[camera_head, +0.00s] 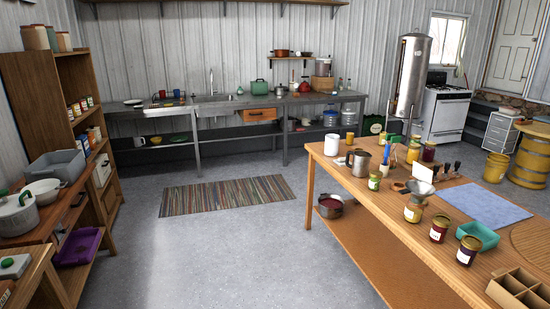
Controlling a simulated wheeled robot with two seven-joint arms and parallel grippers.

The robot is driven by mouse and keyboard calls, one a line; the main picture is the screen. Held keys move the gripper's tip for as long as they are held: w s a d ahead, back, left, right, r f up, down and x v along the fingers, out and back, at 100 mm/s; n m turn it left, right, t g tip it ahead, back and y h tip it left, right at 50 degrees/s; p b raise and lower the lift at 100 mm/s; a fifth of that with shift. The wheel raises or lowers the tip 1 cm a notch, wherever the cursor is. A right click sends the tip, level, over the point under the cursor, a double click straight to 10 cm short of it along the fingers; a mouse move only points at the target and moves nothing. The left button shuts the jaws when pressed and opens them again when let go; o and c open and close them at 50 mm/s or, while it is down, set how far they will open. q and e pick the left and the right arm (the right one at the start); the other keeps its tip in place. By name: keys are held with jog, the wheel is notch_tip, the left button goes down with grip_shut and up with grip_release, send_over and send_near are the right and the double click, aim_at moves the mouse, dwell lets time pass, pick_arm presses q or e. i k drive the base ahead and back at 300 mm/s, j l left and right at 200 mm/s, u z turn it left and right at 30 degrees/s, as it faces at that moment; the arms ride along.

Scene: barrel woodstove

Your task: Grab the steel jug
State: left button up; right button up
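A steel jug (361,163) stands upright near the far left end of the long wooden table at the right. It looks like a grey metal cylinder with a dark handle on its left side. A white cylindrical container (332,145) stands just behind and to its left. A small jar with a green lid (374,181) stands close in front of it to the right. Neither of my grippers shows in the head view.
The wooden table (382,216) also holds several jars, a grey funnel (420,188), a blue cloth (484,207) and a teal tray (478,236). A pot (331,206) sits on its lower shelf. The grey floor (225,255) left of the table is open, with a striped rug (226,194) beyond.

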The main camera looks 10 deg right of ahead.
aim_at(361, 162)
jog(key=i, duration=1.75)
